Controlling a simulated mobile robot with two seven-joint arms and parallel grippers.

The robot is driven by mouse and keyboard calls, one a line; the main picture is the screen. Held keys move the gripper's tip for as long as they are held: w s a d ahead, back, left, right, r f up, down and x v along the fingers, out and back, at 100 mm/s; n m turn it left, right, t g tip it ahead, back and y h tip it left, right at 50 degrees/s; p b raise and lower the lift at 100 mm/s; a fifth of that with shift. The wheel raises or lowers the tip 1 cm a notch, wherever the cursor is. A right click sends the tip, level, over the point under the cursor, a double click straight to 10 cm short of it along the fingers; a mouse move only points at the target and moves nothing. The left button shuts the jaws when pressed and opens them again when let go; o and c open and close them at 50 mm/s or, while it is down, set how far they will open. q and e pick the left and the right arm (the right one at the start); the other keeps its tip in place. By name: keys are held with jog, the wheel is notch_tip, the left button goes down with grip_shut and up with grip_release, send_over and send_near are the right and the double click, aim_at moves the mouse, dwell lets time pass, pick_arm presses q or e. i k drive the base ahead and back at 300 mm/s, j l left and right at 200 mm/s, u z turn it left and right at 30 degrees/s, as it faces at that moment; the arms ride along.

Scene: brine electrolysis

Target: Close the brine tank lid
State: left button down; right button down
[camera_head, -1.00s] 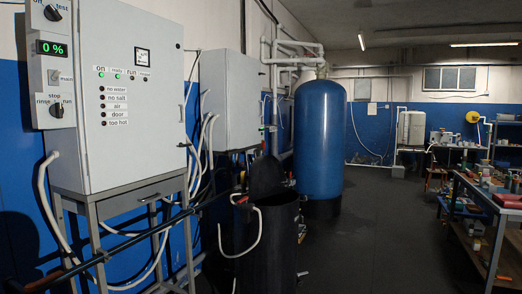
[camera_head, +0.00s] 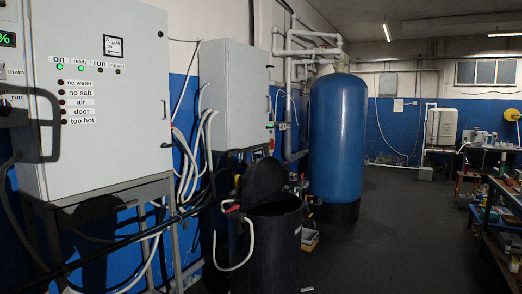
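The brine tank (camera_head: 268,245) is a black cylinder standing on the floor in the lower middle of the head view. Its black lid (camera_head: 263,184) is raised and leans back at the rear of the tank, so the top is open. A white hose (camera_head: 252,240) with a red fitting hangs over the tank's left side. Neither of my grippers shows in this view.
A grey control cabinet (camera_head: 100,90) on a metal stand is at the left, with a second cabinet (camera_head: 232,95) behind it. A tall blue tank (camera_head: 337,140) stands behind the brine tank. A cluttered bench (camera_head: 500,205) is at the right. The floor (camera_head: 400,240) between is clear.

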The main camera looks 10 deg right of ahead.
aim_at(264, 175)
jog(key=i+l, duration=0.9)
jog(key=i+j, duration=0.1)
jog(key=i, duration=0.35)
jog(key=i+j+z, duration=0.1)
jog(key=i, duration=0.35)
jog(key=i+j, duration=0.1)
jog(key=i, duration=0.3)
jog(key=z, duration=0.05)
